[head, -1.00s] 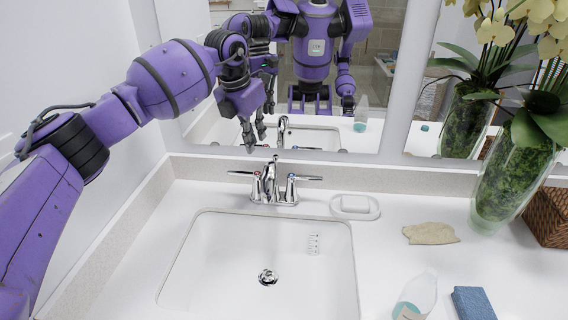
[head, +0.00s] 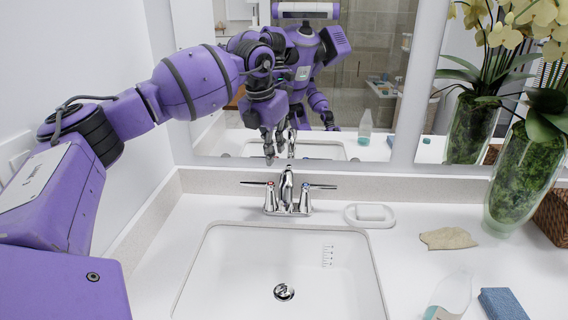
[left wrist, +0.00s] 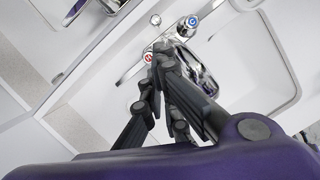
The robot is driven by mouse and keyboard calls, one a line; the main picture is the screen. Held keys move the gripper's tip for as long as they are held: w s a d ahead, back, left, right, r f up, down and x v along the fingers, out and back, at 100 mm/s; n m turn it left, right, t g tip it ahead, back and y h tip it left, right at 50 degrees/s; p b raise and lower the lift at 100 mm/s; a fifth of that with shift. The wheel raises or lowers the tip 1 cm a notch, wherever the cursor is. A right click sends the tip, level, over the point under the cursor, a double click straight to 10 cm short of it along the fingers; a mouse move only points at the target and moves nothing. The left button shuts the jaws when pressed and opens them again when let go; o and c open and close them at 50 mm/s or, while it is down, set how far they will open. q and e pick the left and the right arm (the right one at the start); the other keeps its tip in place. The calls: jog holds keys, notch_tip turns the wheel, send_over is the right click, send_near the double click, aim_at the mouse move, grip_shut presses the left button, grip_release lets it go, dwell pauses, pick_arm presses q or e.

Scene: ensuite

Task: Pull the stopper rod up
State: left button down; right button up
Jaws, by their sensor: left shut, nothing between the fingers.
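The chrome faucet (head: 287,185) stands behind the sink, with a lever handle on each side. The stopper rod shows as a small round chrome knob (left wrist: 156,19) in the left wrist view, on the mirror side of the faucet, between the handles. In the head view I cannot pick it out clearly behind the spout. My left gripper (head: 269,160) is shut and empty. It points down just above and left of the faucet, near the mirror. In the left wrist view its dark fingers (left wrist: 162,62) cover part of the faucet, with the knob beyond their tips. My right gripper is not in view.
The white sink (head: 215,265) has a drain stopper (head: 284,292). A soap dish (head: 371,215), tan cloth (head: 448,238), clear bottle (head: 450,295), blue sponge (head: 502,304) and glass vase (head: 520,180) stand to the right. The mirror (head: 380,60) is close behind my gripper.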

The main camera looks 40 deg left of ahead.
pick_arm(q)
jog(key=x, duration=0.9)
